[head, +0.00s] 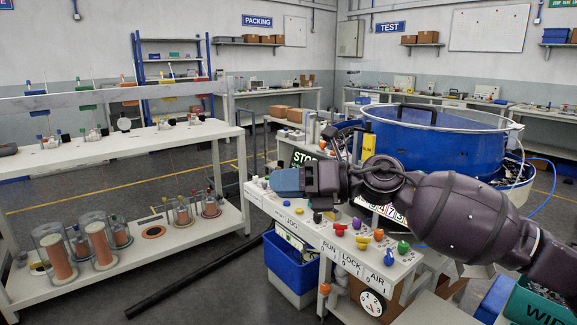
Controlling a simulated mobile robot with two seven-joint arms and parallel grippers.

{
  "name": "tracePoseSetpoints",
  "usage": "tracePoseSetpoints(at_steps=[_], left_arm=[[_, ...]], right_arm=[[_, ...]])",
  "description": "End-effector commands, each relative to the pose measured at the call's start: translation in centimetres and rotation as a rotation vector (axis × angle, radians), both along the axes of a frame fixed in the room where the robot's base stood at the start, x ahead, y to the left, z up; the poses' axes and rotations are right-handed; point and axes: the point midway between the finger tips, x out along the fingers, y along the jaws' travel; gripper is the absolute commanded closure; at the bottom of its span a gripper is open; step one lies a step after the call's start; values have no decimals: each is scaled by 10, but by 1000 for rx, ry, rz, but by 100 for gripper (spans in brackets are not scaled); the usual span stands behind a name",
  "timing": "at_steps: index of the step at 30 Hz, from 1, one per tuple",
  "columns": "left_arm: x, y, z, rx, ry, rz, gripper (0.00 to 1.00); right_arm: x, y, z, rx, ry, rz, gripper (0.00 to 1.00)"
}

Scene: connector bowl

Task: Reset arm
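My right arm reaches in from the right across the front of the control console (400,268). My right gripper (288,182) is at the arm's left end, over the console's left part, with a blue part at its tip. I see it from the side, so the gap between its fingers does not show, and I see nothing held in it. A large blue bowl (435,142) stands behind the arm, partly hidden by it. My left gripper is not in view.
A white two-level bench (120,146) with spools (100,245) is at left.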

Motion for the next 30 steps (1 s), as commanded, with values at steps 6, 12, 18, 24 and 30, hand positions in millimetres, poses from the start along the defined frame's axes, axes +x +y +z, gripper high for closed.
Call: tracePoseSetpoints(at_steps=[6, 12, 18, 24, 30], left_arm=[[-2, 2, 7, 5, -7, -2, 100], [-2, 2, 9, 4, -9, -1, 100], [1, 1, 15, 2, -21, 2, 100], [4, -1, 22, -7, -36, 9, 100], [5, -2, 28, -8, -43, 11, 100]], right_arm=[[-7, -7, 1, 424, 392, -144, 64], [-4, -36, -25, 702, 718, -286, 64], [-7, -73, -71, 931, 1026, -437, 64], [-23, -112, -131, 1125, 1303, -594, 64], [-55, -151, -194, 1294, 1538, -747, 64]])
